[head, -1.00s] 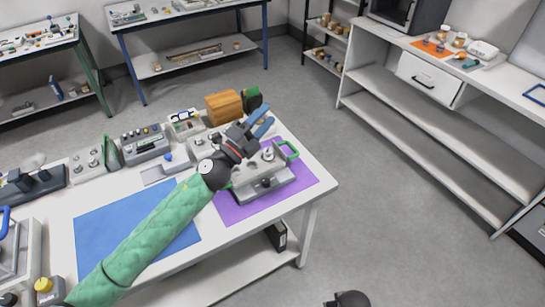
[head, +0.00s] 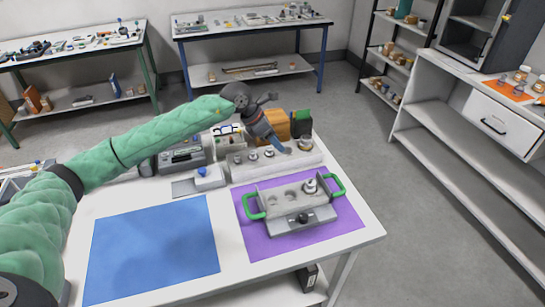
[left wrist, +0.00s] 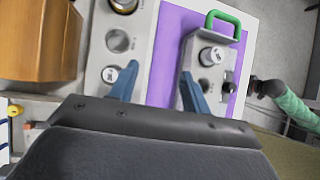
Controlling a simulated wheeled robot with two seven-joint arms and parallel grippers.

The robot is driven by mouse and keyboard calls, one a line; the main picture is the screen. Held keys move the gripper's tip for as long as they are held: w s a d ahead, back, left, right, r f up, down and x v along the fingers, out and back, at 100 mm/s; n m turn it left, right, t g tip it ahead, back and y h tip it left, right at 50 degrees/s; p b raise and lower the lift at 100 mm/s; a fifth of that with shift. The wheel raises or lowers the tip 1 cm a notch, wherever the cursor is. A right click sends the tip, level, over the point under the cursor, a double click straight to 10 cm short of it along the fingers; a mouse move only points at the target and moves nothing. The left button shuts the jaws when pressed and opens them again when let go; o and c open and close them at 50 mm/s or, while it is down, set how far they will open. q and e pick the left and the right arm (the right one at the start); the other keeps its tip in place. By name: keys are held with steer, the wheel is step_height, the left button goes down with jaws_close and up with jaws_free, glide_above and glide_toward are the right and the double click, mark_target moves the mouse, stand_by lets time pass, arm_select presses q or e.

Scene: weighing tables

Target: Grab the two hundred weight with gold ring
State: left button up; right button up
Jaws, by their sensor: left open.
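Several silver weights stand in the rack; one is a small weight (head: 269,152). In the left wrist view, a labelled weight (left wrist: 109,75) sits beside the left fingertip, and an empty hole (left wrist: 118,42) is farther along. Another silver weight (head: 310,186) stands in the green-handled carrier (head: 290,219). My right gripper (left wrist: 262,87) shows small and dark in the left wrist view.
The carrier stands on a purple mat (head: 345,218); a blue mat (head: 150,245) lies bare to its left. A wooden box (head: 274,124) and a green-and-black object (head: 301,122) stand behind the rack. Grey instruments (head: 180,158) line the back left.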

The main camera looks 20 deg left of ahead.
mark_target(270, 148)
arm_select(q)
steer(key=shift+w+a+f+y+p, duration=0.1)
steer(key=shift+w+a+f+y, duration=0.45)
steer(key=shift+a, duration=0.4)
steer(key=shift+w+a+f+y+p, duration=0.15)
steer(key=shift+w+a+f+y, duration=0.35)
steer(key=shift+a, duration=0.4)
steer(key=shift+w+a+f+y+p, duration=0.1)
steer(key=shift+w+a+f+y, duration=0.3)
steer(key=shift+w+a, duration=0.45)
steer(key=p+x, duration=0.2)
steer(key=x, duration=0.2)
steer(key=shift+w+f+p, duration=0.1)
steer(key=shift+p, duration=0.2)
steer(key=shift+w+d+f, duration=0.1)
steer(key=shift+f, duration=0.2)
jaws_close()
arm_select(e)
step_height(270, 148, down, 14)
steer(key=s+d, duration=0.1)
steer(key=s, duration=0.1)
steer(key=shift+s+d+f, duration=0.15)
steer(key=shift+s+d, duration=0.1)
steer(key=shift+s, duration=0.15)
arm_select(q)
steer(key=shift+r, duration=0.15)
